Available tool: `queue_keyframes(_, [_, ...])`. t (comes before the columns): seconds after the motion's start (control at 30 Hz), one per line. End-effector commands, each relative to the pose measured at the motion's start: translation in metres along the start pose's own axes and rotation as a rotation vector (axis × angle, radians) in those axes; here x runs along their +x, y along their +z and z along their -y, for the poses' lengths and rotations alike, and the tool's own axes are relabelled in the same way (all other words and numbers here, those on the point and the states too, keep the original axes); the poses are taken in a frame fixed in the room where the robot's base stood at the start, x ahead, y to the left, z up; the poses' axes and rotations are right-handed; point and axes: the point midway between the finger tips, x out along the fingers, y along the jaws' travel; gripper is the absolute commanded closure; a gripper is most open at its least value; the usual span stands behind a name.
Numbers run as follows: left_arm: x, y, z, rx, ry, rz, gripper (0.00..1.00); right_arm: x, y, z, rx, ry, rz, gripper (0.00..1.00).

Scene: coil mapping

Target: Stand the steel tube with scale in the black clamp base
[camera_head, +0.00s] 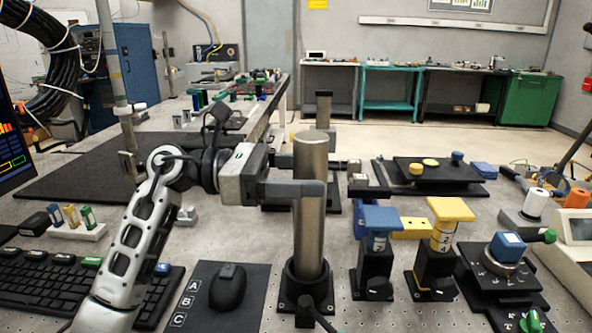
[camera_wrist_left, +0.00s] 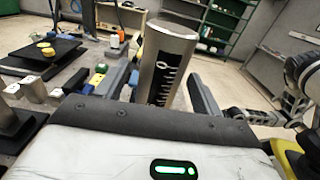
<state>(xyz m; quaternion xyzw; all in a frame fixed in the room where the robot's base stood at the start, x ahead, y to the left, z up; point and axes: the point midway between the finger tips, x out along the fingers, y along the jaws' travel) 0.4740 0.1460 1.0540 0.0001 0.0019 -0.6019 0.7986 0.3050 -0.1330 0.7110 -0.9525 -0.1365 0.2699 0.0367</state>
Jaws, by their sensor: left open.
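The steel tube with scale (camera_head: 310,235) stands upright in the middle of the head view. Its lower end sits in the round collar of the black clamp base (camera_head: 306,295). My left gripper (camera_head: 303,190) reaches in from the left at the tube's upper half. Its jaws are open, with one finger on each side of the tube. I cannot tell whether a finger touches it. My right gripper is not in view.
A black mouse (camera_head: 228,288) on a lettered pad lies left of the base. A blue-topped block (camera_head: 380,218) and a yellow-topped block (camera_head: 449,209) on black stands are close on the right. A dark post (camera_head: 323,110) rises behind the tube. A keyboard (camera_head: 40,280) lies at the left.

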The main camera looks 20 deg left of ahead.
Motion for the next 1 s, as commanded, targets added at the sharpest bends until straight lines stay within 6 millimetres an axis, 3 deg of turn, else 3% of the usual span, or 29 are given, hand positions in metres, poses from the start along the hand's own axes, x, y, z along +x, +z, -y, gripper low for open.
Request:
queue_keyframes(0.27, [-0.010, -0.001, -0.001, 0.001, 0.003, 0.001, 0.33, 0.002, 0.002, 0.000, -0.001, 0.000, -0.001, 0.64])
queue_keyframes(0.8, [-0.128, -0.001, 0.000, 0.002, 0.004, 0.001, 0.33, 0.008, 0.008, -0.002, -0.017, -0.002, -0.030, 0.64])
queue_keyframes(1.0, [-0.154, 0.001, 0.000, 0.002, 0.003, 0.005, 0.33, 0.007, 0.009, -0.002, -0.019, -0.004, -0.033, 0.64])
